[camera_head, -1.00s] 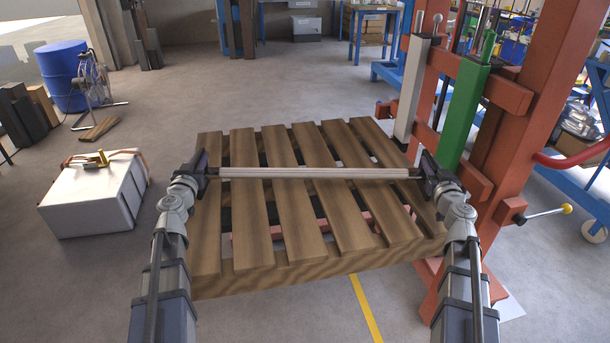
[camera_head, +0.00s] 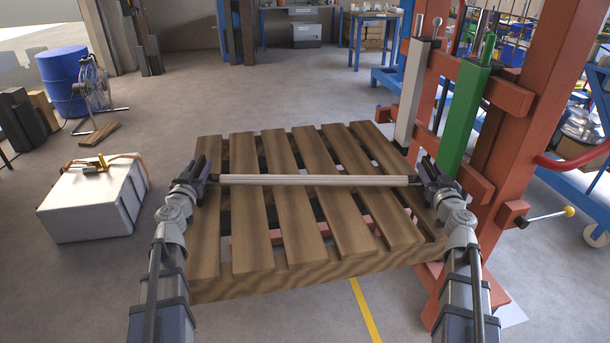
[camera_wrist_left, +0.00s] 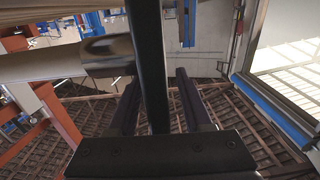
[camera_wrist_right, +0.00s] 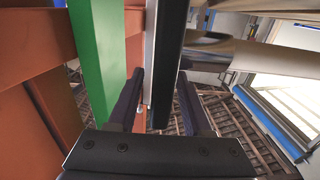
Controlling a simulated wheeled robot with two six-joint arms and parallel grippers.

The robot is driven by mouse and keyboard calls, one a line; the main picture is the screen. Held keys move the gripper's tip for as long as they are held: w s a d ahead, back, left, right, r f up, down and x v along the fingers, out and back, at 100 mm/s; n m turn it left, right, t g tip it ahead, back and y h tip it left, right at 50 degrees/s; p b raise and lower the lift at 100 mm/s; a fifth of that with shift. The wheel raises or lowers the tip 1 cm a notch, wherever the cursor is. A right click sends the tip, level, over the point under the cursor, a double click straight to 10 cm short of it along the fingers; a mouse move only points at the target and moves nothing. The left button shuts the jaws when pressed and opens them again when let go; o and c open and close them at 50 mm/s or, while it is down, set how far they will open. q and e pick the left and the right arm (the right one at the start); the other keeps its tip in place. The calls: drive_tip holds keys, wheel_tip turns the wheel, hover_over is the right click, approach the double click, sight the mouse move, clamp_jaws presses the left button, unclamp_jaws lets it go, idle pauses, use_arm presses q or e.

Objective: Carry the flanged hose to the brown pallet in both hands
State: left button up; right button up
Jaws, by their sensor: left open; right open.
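The flanged hose (camera_head: 310,181) is a pale, straight tube with dark ends, lying level across the slats of the brown pallet (camera_head: 270,270). My left gripper (camera_head: 205,172) is open at the hose's left end, and my right gripper (camera_head: 430,174) is open at its right end. The hose also shows in the left wrist view (camera_wrist_left: 50,66), with its end beside the open fingers (camera_wrist_left: 155,85). In the right wrist view the hose (camera_wrist_right: 245,52) comes in from the right, beside the open fingers (camera_wrist_right: 160,85). I cannot tell whether any finger still touches the hose.
A red frame (camera_head: 505,130) with a green post (camera_head: 462,120) and a white post (camera_head: 413,95) stands close by my right gripper. A white box (camera_head: 95,200) with an orange strap sits left of the pallet. A blue drum (camera_head: 63,80) and a fan stand farther back left.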

use_arm(q)
drive_tip(key=s, duration=0.6)
drive_tip(key=shift+s+d, duration=0.1)
drive_tip(key=shift+s, duration=0.25)
use_arm(e)
drive_tip(key=s, duration=0.7)
drive_tip(key=shift+s, duration=0.3)
use_arm(q)
drive_tip(key=shift+r, duration=0.1)
use_arm(e)
drive_tip(key=shift+d+r, duration=0.1)
